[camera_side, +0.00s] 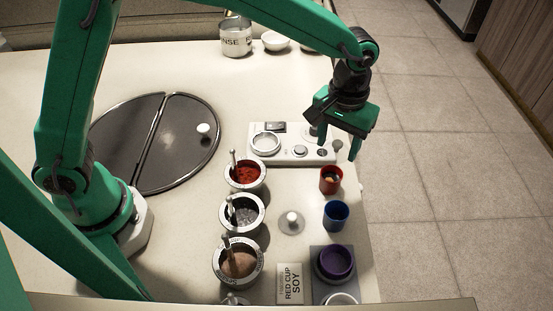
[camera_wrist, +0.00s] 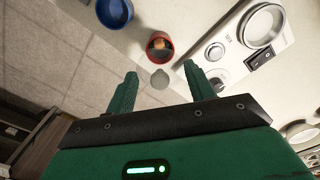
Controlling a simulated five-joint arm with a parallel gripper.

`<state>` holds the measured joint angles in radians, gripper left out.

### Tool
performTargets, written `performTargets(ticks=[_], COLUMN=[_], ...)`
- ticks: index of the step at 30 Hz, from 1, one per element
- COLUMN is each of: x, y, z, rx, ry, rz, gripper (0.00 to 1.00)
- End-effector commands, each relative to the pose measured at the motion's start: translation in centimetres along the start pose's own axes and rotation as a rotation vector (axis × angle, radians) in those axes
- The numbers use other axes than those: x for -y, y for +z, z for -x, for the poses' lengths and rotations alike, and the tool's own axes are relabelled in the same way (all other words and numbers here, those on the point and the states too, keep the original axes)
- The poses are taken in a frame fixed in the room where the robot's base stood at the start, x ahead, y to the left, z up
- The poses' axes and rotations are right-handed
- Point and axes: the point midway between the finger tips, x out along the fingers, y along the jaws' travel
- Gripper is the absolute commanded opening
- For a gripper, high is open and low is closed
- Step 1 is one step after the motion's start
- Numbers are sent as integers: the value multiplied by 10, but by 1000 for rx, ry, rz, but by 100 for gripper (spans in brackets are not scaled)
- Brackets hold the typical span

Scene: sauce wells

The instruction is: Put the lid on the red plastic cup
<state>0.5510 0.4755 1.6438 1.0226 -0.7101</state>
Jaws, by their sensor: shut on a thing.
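The red cup (camera_side: 331,180) stands upright near the counter's right edge, with something orange-brown inside; it also shows in the wrist view (camera_wrist: 158,47). A clear round lid with a white knob (camera_side: 291,221) lies on the counter left of the blue cup. My gripper (camera_side: 337,148) is above the counter edge, just beyond the red cup. In the wrist view my gripper (camera_wrist: 158,80) has its fingers well apart, with a small pale grey round thing (camera_wrist: 160,80) between the tips. My gripper is shut on it; contact and what it is are unclear.
A blue cup (camera_side: 336,215) stands in front of the red cup, and a purple bowl (camera_side: 336,263) is nearer the camera. Several sauce wells (camera_side: 243,213) line the left. A white control panel (camera_side: 294,156) is behind. A card reads "RED CUP SOY" (camera_side: 290,284).

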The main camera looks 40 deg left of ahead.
Motion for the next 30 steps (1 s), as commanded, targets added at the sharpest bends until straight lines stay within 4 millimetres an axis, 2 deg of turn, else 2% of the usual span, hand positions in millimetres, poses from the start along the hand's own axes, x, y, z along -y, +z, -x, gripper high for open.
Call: performTargets(ticks=[14, 30], x=[0, 0], y=[-2, -2], z=[-5, -38], rx=[0, 1], ry=[0, 0], rz=[0, 0], gripper=[33, 33])
